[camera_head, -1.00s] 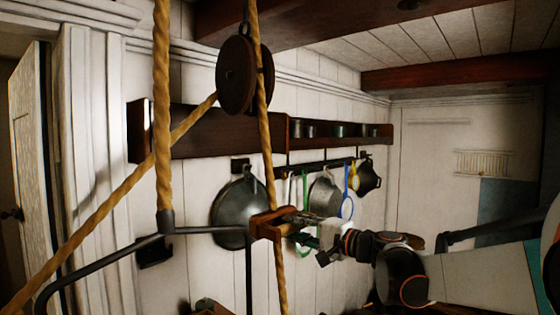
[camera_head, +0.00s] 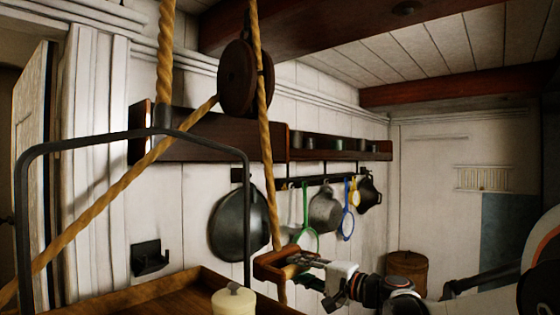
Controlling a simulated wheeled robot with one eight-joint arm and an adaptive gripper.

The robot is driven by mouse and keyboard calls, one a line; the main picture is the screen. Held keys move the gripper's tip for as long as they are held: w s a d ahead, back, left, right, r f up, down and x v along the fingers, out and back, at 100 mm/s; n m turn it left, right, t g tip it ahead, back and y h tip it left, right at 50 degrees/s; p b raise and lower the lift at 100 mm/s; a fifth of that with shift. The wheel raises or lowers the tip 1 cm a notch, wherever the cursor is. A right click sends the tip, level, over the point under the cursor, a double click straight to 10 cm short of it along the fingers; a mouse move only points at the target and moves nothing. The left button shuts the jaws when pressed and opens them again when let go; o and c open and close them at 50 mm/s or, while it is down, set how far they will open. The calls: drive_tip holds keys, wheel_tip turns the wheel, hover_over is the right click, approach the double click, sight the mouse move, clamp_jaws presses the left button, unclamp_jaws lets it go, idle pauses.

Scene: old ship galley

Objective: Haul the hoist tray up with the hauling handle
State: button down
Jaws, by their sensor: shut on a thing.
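The hauling handle (camera_head: 276,263) is a reddish wooden frame on the thin hauling rope (camera_head: 266,140), which runs down from the dark wooden pulley block (camera_head: 240,78). My gripper (camera_head: 303,262) is shut on the handle, reaching it from the right. The hoist tray (camera_head: 205,277) is brown wood and shows in part at the bottom of the picture, to the left of my gripper. Its black metal bail (camera_head: 90,146) rises in an arch to the thick rope (camera_head: 165,70). A cream lidded jar (camera_head: 234,300) is in or at the tray; its lower part is cut off.
A black pan (camera_head: 237,227) and several other utensils hang from a rail under the wall shelf (camera_head: 215,135). A black bracket (camera_head: 150,257) is on the wall behind the bail. A brown barrel (camera_head: 407,272) stands at the back right. A slanted rope crosses the left side.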

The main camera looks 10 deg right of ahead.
wheel_tip(320, 180, down, 12)
drive_tip(key=d+b, duration=0.1)
drive_tip(key=b, duration=0.6)
drive_tip(key=shift+s+d, duration=0.15)
drive_tip(key=shift+s, duration=0.1)
wheel_tip(320, 180, down, 22)
drive_tip(key=d+b, duration=0.2)
drive_tip(key=b, duration=0.8)
drive_tip(key=shift+s, duration=0.3)
drive_tip(key=shift+d, duration=0.1)
